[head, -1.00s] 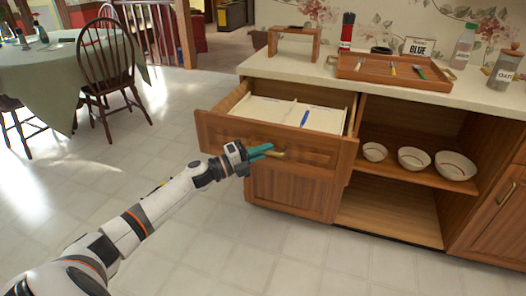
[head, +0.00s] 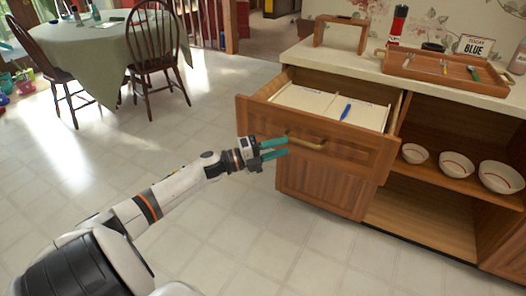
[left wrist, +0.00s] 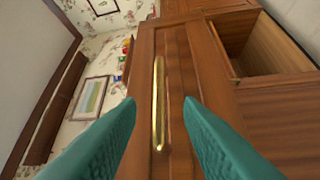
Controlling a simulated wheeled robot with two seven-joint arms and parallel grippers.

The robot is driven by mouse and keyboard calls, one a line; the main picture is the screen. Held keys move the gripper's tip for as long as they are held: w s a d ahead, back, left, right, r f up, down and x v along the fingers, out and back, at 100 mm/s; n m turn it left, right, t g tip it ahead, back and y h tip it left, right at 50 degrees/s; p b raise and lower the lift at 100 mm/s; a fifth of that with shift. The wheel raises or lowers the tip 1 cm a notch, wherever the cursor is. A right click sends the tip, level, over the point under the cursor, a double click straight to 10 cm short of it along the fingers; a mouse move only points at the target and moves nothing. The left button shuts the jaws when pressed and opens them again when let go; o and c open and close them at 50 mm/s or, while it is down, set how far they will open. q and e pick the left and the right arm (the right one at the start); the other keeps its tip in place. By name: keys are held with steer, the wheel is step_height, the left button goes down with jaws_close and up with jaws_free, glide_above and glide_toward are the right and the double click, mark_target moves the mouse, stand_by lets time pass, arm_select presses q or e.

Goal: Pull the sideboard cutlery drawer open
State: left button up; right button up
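The wooden cutlery drawer (head: 338,152) of the sideboard stands pulled out. Inside are pale dividers and a blue pen-like item (head: 346,111). Its brass handle (head: 306,142) is on the drawer front; it also shows upright in the left wrist view (left wrist: 159,105). My left gripper (head: 274,149) has teal fingers, spread apart and empty, just left of the handle. In the left wrist view the fingers (left wrist: 165,125) sit on either side of the handle's line without touching it. My right gripper is not in view.
On the sideboard top (head: 306,55) are a wooden stand (head: 341,33) and a wooden tray (head: 446,67). Several bowls, one the bowl (head: 457,164), sit on the open shelf at right. A chair (head: 154,62) and covered table (head: 82,45) stand back left. Floor between is clear.

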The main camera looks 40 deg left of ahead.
arm_select(q)
steer(key=v, duration=0.5)
steer(key=shift+s, duration=0.1)
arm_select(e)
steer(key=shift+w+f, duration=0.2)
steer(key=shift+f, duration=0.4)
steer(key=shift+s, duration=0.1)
